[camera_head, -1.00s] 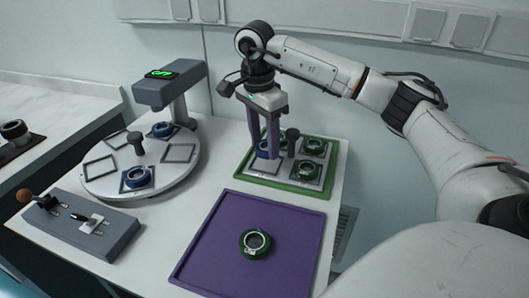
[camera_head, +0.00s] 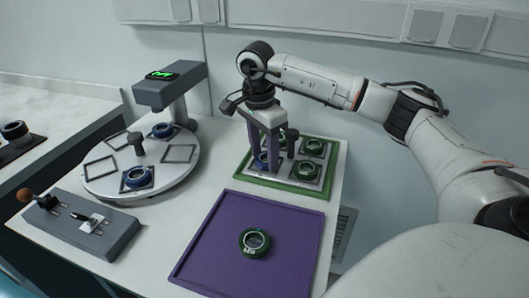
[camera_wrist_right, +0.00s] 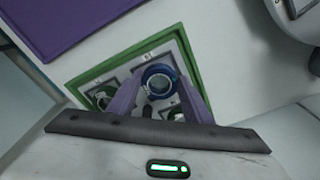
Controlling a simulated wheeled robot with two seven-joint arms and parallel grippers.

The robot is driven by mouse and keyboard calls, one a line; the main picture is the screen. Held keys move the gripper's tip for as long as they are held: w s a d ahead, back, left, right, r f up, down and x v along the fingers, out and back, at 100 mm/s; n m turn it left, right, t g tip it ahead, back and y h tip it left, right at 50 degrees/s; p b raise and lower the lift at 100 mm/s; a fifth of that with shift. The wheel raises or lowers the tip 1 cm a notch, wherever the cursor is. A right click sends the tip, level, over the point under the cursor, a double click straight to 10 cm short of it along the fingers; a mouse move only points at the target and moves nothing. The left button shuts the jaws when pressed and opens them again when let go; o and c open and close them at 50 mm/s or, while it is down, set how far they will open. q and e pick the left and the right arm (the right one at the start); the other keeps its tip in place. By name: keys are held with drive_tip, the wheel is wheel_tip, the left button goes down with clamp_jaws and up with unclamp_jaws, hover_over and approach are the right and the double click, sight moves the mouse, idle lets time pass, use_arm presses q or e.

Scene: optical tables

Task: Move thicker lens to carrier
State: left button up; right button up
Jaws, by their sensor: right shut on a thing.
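My right gripper (camera_head: 262,163) points straight down over the near-left place of the green-edged carrier (camera_head: 285,188). Its purple fingers are shut on a blue-ringed lens (camera_wrist_right: 160,82), which lies between the fingertips in the wrist view. Green-ringed lenses (camera_head: 312,147) and (camera_head: 307,170) sit in the carrier's right-hand places, and another is partly hidden behind the fingers. Which lens is thicker is not clear. My left gripper is out of view.
A dark knob (camera_head: 292,140) stands mid-carrier. A green-ringed lens (camera_head: 250,243) lies on the purple mat (camera_head: 208,245). A lever box (camera_head: 110,240) stands front left.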

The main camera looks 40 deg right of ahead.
sight(260, 160)
drive_tip(key=o, duration=1)
drive_tip(key=shift+s+a+f, duration=0.15)
drive_tip(key=shift+a+f, duration=0.05)
drive_tip(key=shift+f, duration=0.5)
drive_tip(key=shift+o, duration=0.8)
drive_tip(key=shift+f, duration=0.1)
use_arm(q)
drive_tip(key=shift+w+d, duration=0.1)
use_arm(e)
drive_tip(key=shift+r, duration=0.3)
use_arm(q)
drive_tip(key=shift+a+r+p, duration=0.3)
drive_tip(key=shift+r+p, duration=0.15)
drive_tip(key=shift+p, duration=0.5)
use_arm(e)
wheel_tip(260, 160, up, 13)
drive_tip(key=shift+w+a, duration=0.25)
drive_tip(key=shift+a, duration=0.15)
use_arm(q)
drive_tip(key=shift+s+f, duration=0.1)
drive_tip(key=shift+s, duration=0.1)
